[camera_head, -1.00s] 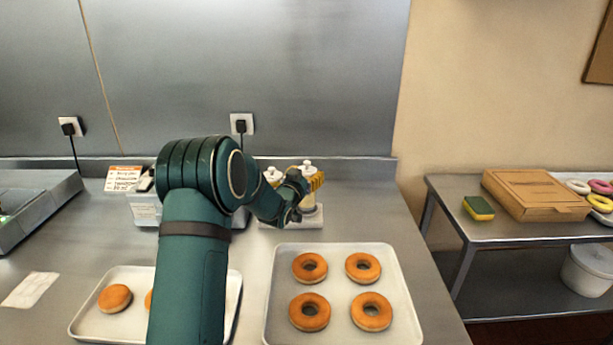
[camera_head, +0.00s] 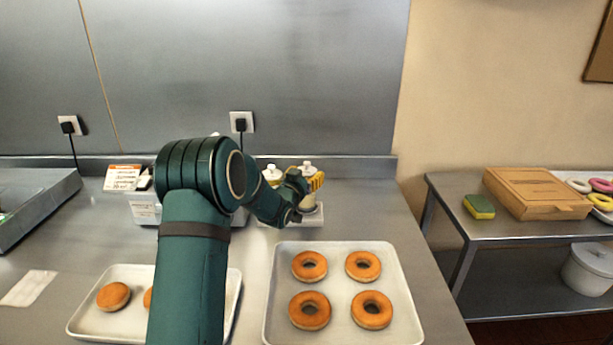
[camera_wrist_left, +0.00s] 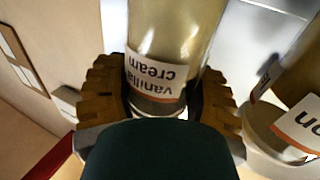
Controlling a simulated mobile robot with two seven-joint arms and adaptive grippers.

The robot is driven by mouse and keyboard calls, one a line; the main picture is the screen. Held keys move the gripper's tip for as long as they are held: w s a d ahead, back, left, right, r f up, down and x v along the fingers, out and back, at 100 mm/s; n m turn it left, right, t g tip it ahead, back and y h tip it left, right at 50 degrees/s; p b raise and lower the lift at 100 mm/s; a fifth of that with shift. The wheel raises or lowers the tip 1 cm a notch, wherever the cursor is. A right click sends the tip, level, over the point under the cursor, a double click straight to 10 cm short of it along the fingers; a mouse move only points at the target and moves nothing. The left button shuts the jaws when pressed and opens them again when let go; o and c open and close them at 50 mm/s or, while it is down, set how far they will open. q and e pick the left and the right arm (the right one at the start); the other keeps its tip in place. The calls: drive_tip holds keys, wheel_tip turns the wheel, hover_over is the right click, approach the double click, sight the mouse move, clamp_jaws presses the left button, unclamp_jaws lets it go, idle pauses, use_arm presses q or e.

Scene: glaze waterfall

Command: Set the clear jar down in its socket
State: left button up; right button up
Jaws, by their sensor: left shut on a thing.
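My left gripper (camera_head: 314,184) is shut on a clear jar (camera_head: 307,168) with a pale top, at the back of the steel counter. In the left wrist view, the gripper's brown ridged fingers (camera_wrist_left: 162,98) sit on both sides of the jar (camera_wrist_left: 168,38). Its label reads "vanilla cream". The jar is over or in a pale holder (camera_head: 313,219); whether it is seated in the socket is hidden. A second jar (camera_head: 272,174) stands just left of it, and shows at the right edge of the wrist view (camera_wrist_left: 299,83). My right gripper is out of view.
A tray with several ring donuts (camera_head: 335,335) lies in front of the holder. Another tray (camera_head: 85,325) is partly behind my left arm. A card (camera_head: 122,178) and a grey device (camera_head: 145,213) are to the left. A side table with a cardboard box (camera_head: 537,196) is at right.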

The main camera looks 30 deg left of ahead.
use_arm(q)
drive_tip(key=shift+f+b, duration=0.25)
drive_tip(key=shift+b, duration=0.1)
idle(0.3)
drive_tip(key=o, duration=1.4)
drive_tip(key=shift+f, duration=0.1)
wheel_tip(320, 180, up, 10)
drive_tip(key=shift+r, duration=0.1)
